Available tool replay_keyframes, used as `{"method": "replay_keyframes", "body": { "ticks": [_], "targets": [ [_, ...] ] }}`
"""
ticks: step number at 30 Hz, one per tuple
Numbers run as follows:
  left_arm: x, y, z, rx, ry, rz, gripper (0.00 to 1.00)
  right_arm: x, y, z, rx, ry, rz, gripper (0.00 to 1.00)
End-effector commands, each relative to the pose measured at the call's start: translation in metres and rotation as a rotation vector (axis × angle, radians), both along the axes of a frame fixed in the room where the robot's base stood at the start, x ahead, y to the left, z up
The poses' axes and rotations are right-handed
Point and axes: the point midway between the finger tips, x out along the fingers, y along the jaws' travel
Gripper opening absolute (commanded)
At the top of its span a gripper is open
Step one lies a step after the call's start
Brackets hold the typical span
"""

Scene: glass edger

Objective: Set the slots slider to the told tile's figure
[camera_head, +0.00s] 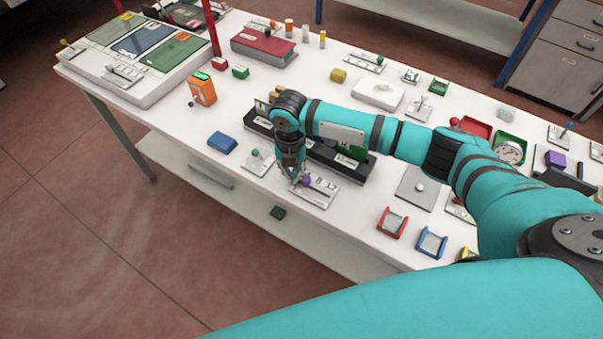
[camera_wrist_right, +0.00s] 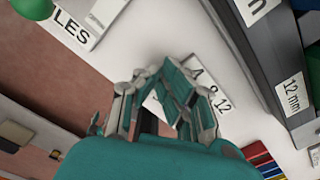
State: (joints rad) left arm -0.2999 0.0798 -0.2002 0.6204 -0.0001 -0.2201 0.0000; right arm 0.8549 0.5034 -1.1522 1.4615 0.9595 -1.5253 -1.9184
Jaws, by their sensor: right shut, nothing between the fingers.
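The slider with the purple knob (camera_head: 306,182) is on a white plate (camera_head: 318,196) near the table's front edge. In the right wrist view its scale (camera_wrist_right: 217,98) shows figures that look like 4, 8 and 12; the knob is hidden there behind the fingers. My right gripper (camera_head: 295,182) points down at the left side of the knob, shut and empty. Its fingers also show in the wrist view (camera_wrist_right: 165,92); I cannot tell if they touch the knob. A dark slotted rack (camera_head: 325,155) stands behind, with a 12 mm label (camera_wrist_right: 293,95) on it. My left gripper is out of view.
A plate with a green knob (camera_head: 257,160) lies just left; its label ends in LES (camera_wrist_right: 72,30). A blue block (camera_head: 222,143) is further left. A grey plate (camera_head: 416,187), a red holder (camera_head: 391,222) and a blue holder (camera_head: 431,242) are to the right.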

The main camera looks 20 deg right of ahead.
Motion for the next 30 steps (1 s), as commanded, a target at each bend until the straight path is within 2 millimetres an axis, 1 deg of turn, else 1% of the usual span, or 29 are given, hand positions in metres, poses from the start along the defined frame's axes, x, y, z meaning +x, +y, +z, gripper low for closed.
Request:
{"method": "replay_keyframes", "body": {
  "ticks": [8,24,30],
  "targets": [
    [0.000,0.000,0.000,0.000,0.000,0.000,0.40,0.000,0.000,0.000,0.000,0.000,0.000,0.00],
    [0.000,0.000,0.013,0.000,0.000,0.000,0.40,-0.012,-0.010,0.001,-0.001,-0.001,-0.001,0.00],
    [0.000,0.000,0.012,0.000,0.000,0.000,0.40,-0.010,-0.008,0.000,0.000,-0.001,-0.001,0.00]
  ]
}}
